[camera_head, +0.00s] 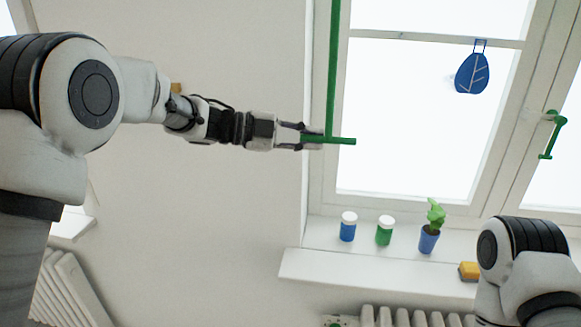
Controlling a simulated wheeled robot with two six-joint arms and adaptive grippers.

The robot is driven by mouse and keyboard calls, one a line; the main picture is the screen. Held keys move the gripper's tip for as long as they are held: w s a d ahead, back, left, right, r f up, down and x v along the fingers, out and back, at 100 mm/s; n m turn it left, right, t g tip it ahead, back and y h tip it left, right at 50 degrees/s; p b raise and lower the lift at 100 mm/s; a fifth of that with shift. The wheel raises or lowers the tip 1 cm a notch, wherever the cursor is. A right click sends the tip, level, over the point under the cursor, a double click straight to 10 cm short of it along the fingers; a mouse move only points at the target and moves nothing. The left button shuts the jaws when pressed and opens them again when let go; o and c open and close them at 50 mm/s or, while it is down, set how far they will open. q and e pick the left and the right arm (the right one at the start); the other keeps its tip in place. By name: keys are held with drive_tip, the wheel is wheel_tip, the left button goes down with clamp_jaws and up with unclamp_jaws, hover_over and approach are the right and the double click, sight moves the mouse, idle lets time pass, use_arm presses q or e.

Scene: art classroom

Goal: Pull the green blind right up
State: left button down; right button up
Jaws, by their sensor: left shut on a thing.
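A narrow green strip (333,70) hangs upright in front of the left window frame. Its top runs out of the picture. At its lower end is a short horizontal green bar (345,141). No wide sheet of green blind shows; I cannot tell if the strip is the blind itself or its pull. My left gripper (312,137) reaches in from the left and is shut on the left part of the green bar, with the bar's right end sticking out past the fingers. My right arm shows at the lower right, but its gripper is out of view.
The white sill (350,270) holds a blue jar (348,230), a green jar (384,234), a potted plant (429,240) and a yellow block (469,271). A blue leaf ornament (472,74) hangs at the window. A green window handle (552,137) is at right. A radiator (400,317) stands below.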

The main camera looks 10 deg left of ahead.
use_arm(q)
wheel_tip(320, 180, up, 17)
drive_tip(key=p, duration=0.1)
use_arm(e)
wheel_tip(320, 180, up, 2)
drive_tip(key=shift+a, duration=0.1)
use_arm(q)
drive_tip(key=shift+r, duration=0.2)
drive_tip(key=c, duration=1.1)
unclamp_jaws()
drive_tip(key=shift+c, duration=0.2)
drive_tip(key=shift+f, duration=0.1)
drive_tip(key=v, duration=1.2)
drive_tip(key=shift+d, duration=0.1)
